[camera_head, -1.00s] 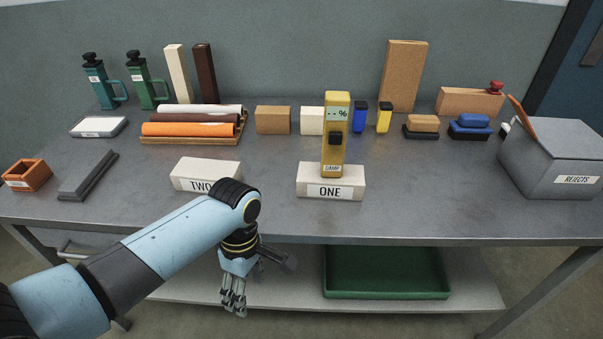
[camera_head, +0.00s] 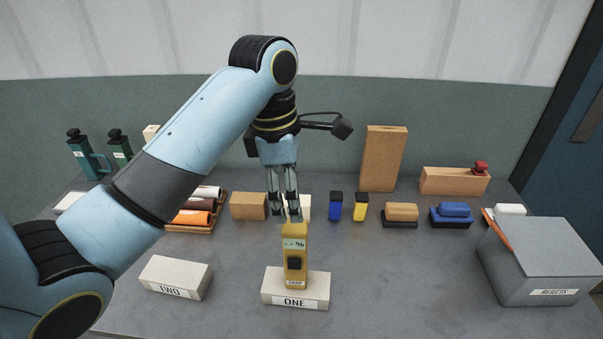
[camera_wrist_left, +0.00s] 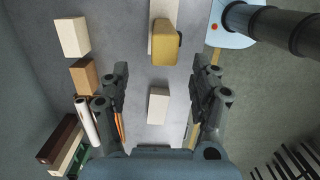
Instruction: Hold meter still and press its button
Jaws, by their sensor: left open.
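The yellow meter (camera_head: 294,275) stands upright on the white brick labelled ONE (camera_head: 310,303). My right gripper is not in view.
Brick TWO (camera_head: 176,277) stands left of brick ONE. Behind are a tan block (camera_head: 249,206), blue and yellow bottles (camera_head: 336,206), brushes (camera_head: 402,213) and a tall cork block (camera_head: 383,158). The rejects bin (camera_head: 545,262) is at right. Table between bricks and bin is clear.

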